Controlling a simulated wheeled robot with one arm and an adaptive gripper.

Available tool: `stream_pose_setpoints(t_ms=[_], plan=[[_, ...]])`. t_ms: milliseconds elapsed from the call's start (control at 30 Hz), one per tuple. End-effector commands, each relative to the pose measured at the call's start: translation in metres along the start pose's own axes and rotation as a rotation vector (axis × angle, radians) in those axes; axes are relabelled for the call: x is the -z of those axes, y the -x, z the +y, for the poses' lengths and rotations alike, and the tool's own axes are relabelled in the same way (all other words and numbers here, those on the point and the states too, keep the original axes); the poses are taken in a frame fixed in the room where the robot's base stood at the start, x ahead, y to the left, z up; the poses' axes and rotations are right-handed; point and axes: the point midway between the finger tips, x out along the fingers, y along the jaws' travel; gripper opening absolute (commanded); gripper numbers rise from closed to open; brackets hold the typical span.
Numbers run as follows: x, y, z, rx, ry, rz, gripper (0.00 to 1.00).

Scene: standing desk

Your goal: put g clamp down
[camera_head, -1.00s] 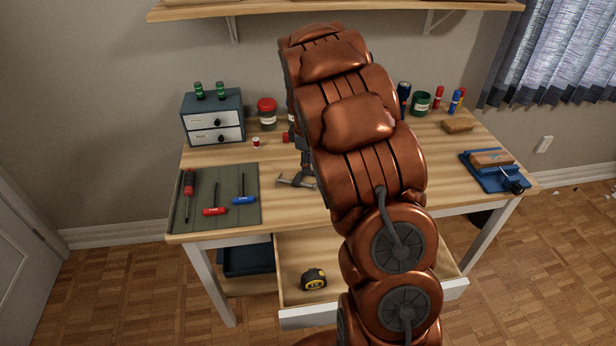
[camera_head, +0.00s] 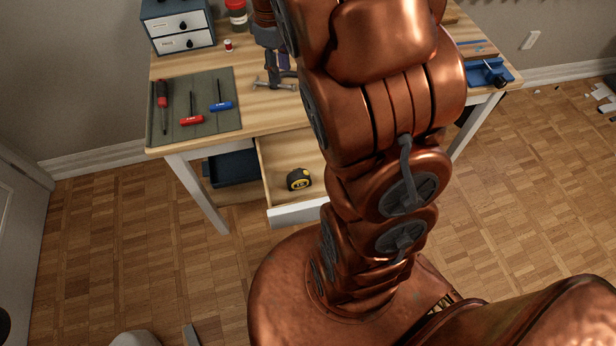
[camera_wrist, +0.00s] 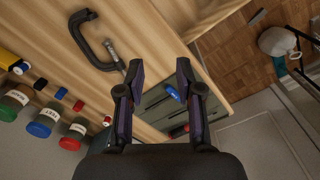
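The g clamp (camera_wrist: 82,36) has a dark C-shaped frame and a grey screw. In the wrist view it lies on the wooden desk (camera_wrist: 165,28), to the left of my gripper (camera_wrist: 160,67). My gripper's two fingers are apart with nothing between them. The left finger is close to the clamp's screw end; whether they touch is unclear. In the head view a grey part of the clamp (camera_head: 272,85) shows on the desk below my gripper, and my arm hides part of this area.
A green mat (camera_head: 222,88) with several tools lies at the desk's left. The drawer (camera_head: 285,157) below stands open with a tape measure (camera_head: 299,179) inside. Small drawers (camera_head: 180,27) and jars stand behind. A blue vise (camera_head: 488,72) sits at the right.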

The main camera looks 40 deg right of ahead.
Motion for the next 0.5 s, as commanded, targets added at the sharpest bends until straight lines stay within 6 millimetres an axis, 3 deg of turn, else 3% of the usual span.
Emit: stream_pose_setpoints(t_ms=[200,500], plan=[[-0.036,0.017,-0.067,0.029,-0.141,-0.02,0.36],[-0.096,0.022,-0.153,0.069,-0.315,-0.068,0.36]])
